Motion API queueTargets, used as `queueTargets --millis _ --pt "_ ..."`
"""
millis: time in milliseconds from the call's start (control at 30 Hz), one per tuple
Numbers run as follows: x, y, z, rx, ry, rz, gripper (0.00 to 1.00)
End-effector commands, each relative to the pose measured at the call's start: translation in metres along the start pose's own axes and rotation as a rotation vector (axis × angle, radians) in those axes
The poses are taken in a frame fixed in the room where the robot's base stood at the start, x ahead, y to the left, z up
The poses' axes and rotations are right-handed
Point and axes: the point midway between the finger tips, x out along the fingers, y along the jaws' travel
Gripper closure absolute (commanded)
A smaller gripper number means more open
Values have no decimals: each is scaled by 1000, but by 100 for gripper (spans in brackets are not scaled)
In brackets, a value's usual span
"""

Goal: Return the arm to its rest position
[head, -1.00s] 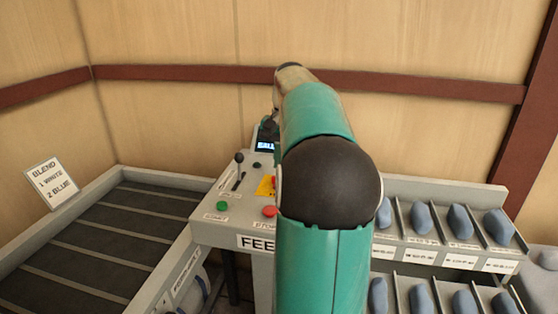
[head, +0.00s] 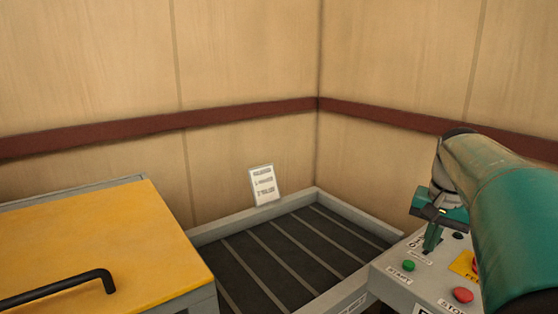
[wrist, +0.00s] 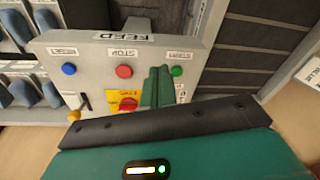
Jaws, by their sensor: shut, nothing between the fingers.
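My teal arm (head: 510,200) reaches in from the right of the head view. My gripper (head: 431,248) hangs from its end with the fingers pointing down, over the grey control panel (head: 388,273). In the wrist view my gripper (wrist: 158,72) shows as two green fingers pressed together, with nothing between them. They lie in front of the panel (wrist: 220,38), between the red stop button (wrist: 123,71) and the green start button (wrist: 176,71). I cannot tell how far the tips are from the panel. Part of the panel is hidden by my arm and gripper.
A dark slatted conveyor (head: 275,255) with grey rims lies left of the panel. A box with a yellow lid (head: 130,245) and black handle (head: 60,288) stands further left. A sign (head: 263,186) leans at the wall. Blue pieces (wrist: 47,20) sit in bins in the wrist view.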

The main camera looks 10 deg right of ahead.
Motion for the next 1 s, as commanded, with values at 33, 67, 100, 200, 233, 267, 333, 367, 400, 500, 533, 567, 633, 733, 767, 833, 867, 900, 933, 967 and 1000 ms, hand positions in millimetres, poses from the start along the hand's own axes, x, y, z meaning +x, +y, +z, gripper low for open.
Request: queueTargets --millis 33,67,100,200,233,267,333,367,400,500,533,567,633,733,767,833,867,900,933,967,1000 --pt "-2 -19 22 -62 24 2 100" --pt "-2 -28 33 -96 38 3 100" --pt "-2 -38 48 -139 56 2 100" --pt "1 -61 88 -247 101 -7 100" --pt "2 -66 99 -278 116 -11 100" --pt "3 -71 111 -310 129 -16 100" --pt "7 -80 138 -384 162 -30 100" --pt "9 -83 150 -415 174 -37 100" --pt "13 -86 166 -458 192 -48 100" --pt "22 -92 203 -562 236 -80 100" --pt "26 -93 214 -594 247 -91 100" --pt "30 -93 224 -625 259 -102 100" --pt "40 -93 247 -690 284 -129 100" --pt "51 -92 270 -764 312 -162 100" --pt "54 -92 275 -779 317 -170 100" --pt "59 -91 283 -805 326 -183 100" --pt "60 -91 285 -812 329 -186 100" --pt "61 -91 287 -817 331 -189 100" --pt "62 -90 288 -820 331 -189 100" --pt "62 -90 288 -821 331 -190 100" --pt "62 -90 288 -820 331 -190 100"
